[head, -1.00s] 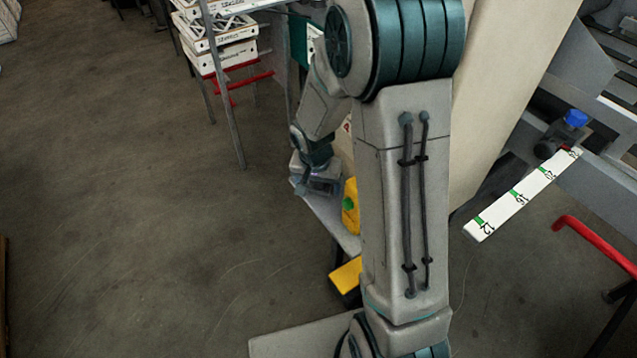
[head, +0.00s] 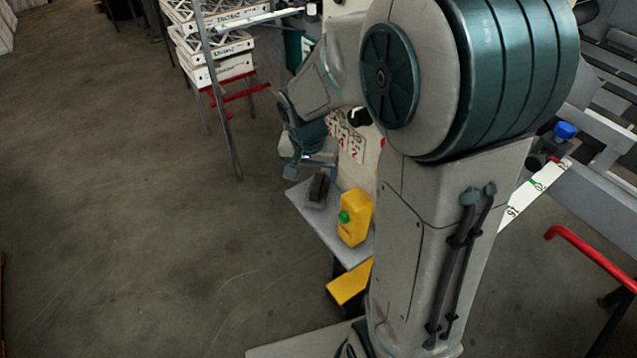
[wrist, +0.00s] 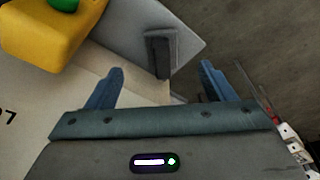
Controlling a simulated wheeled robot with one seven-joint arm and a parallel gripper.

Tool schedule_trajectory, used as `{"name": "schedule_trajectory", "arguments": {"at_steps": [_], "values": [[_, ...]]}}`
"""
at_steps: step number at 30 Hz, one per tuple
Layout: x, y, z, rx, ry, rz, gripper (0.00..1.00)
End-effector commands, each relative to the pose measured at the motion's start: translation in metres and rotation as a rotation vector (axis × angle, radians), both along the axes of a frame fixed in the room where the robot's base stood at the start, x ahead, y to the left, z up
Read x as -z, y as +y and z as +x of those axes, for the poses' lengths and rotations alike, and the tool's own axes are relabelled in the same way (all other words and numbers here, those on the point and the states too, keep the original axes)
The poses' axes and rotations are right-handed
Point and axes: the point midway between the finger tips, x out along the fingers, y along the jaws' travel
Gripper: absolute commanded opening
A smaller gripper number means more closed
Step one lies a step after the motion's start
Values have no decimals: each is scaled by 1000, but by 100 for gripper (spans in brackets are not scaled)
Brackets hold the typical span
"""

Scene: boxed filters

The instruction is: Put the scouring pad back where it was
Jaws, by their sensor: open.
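The scouring pad seems to be the dark block (head: 319,188) on the small grey table (head: 338,238). It lies near the table's far left end, behind a yellow jug (head: 356,220) with a green cap. My gripper (head: 307,168) is just above and behind the block in the head view, apart from it. In the wrist view the open fingers (wrist: 160,70) are spread wide with nothing between their tips. The dark block (wrist: 158,52) shows beyond them, roughly midway, on the grey table top (wrist: 195,45). The yellow jug (wrist: 45,38) is at the upper left.
A pale box or panel with red marks (head: 352,150) stands close behind the table. A rack with stacked white filter boxes (head: 225,45) stands at the back. A yellow piece (head: 350,283) is below the table's front. The floor to the left is clear.

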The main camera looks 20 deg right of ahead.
Motion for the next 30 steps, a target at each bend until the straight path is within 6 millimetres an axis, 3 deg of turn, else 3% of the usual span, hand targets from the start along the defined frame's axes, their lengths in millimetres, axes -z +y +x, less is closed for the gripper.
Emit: {"name": "schedule_trajectory", "arguments": {"at_steps": [5,12,18,23,30], "values": [[-24,-4,-31,-89,-1,-7,76],[-56,-6,-98,-291,4,-3,76],[-67,-4,-144,-441,0,14,76],[-68,-3,-158,-495,-2,20,76],[-68,-3,-159,-501,0,22,76]]}}
